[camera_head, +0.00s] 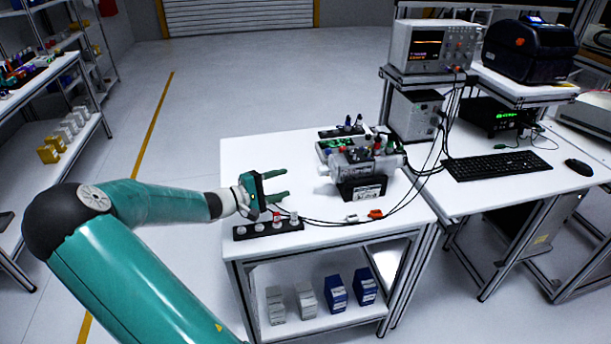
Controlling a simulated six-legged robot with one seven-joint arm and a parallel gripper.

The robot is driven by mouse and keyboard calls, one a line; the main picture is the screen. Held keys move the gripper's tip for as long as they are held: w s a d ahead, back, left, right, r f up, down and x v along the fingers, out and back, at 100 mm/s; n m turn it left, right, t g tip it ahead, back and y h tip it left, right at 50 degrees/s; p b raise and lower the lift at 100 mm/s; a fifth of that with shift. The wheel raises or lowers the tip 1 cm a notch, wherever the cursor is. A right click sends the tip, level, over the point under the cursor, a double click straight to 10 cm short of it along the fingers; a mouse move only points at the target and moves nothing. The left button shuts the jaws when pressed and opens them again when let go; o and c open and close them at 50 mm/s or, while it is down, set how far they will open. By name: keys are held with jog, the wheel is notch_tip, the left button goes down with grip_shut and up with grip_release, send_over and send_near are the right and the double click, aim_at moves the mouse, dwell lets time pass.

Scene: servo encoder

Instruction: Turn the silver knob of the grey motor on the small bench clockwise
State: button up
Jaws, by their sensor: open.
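The grey motor (378,167) sits on a black block (362,189) on the small white bench (245,150). Its silver knob (323,170) is at the motor's left end, facing my gripper. My gripper (287,184) is open and empty, with its two green fingers pointing right toward the knob. A small gap shows between the fingertips and the knob, so they look apart. My green arm reaches in from the lower left.
A green circuit board (335,145) is behind the motor. An oscilloscope (432,46) and keyboard (497,165) are on the right desk.

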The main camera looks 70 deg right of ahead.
aim_at(319, 170)
jog(key=w+d+r+n+y, duration=0.3)
jog(key=r+n+y, duration=0.15)
jog(key=n, duration=0.45)
jog(key=shift+y, duration=0.45)
jog(key=x, duration=1.4)
jog(key=shift+s, duration=0.15)
jog(key=c, duration=1)
